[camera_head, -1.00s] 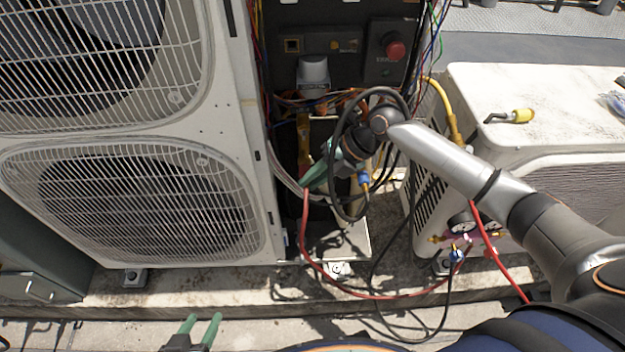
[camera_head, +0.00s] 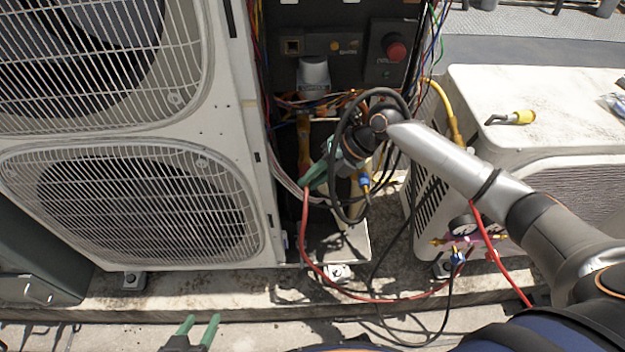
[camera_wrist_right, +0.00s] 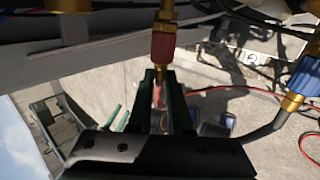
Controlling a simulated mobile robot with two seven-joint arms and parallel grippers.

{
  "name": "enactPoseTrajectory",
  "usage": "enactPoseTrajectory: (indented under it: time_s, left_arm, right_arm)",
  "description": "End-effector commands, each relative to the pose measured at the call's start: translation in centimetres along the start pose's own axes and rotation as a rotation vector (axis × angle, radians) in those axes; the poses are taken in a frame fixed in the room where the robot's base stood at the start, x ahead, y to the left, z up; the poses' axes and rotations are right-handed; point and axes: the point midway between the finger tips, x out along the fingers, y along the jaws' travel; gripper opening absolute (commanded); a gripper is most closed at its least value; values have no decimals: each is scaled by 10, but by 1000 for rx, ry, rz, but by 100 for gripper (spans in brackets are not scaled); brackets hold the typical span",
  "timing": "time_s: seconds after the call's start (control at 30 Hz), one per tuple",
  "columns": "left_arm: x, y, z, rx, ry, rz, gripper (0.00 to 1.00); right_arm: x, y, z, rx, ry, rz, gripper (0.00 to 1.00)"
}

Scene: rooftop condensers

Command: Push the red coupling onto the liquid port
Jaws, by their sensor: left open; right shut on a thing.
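The red coupling (camera_wrist_right: 163,46) shows in the right wrist view, upright, with brass at its lower end. My right gripper (camera_wrist_right: 162,74) is shut around that lower end, with the red sleeve standing beyond the fingertips. A brass fitting, seemingly the liquid port (camera_wrist_right: 167,10), lines up directly with the coupling's far end. They appear to meet, but I cannot tell how fully they are joined. In the head view my right gripper (camera_head: 318,176) is inside the open service bay, and its wrist partly hides the port area. My left gripper (camera_head: 200,328) is open and empty at the bottom.
A blue coupling (camera_wrist_right: 308,76) on a black hose is beside the port; it also shows in the head view (camera_head: 364,181). The red hose (camera_head: 330,284) loops below the bay. The large fan unit (camera_head: 130,200) is at left, a white unit (camera_head: 540,100) at right.

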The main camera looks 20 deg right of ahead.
Motion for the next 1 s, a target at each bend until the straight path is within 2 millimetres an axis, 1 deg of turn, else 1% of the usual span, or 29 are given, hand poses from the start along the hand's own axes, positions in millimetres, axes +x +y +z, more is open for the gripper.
enactPoseTrajectory:
  time_s: [0.03, 0.43, 0.47, 0.77, 1.0]
  left_arm:
    - [2, 1, 9, -3, -16, 3, 52]
    - [3, 2, 11, -5, -16, 5, 52]
    - [3, 2, 11, -5, -16, 5, 52]
    - [4, 2, 11, -7, -15, 6, 52]
    - [3, 3, 11, -8, -15, 6, 52]
  right_arm:
    - [1, 0, 1, 0, -1, 1, 0]
    - [0, 0, 4, 0, -2, 1, 0]
    - [0, 0, 4, 0, -2, 1, 19]
    - [1, -1, 4, 0, -1, 0, 52]
    - [1, -1, 3, 0, 1, -1, 52]
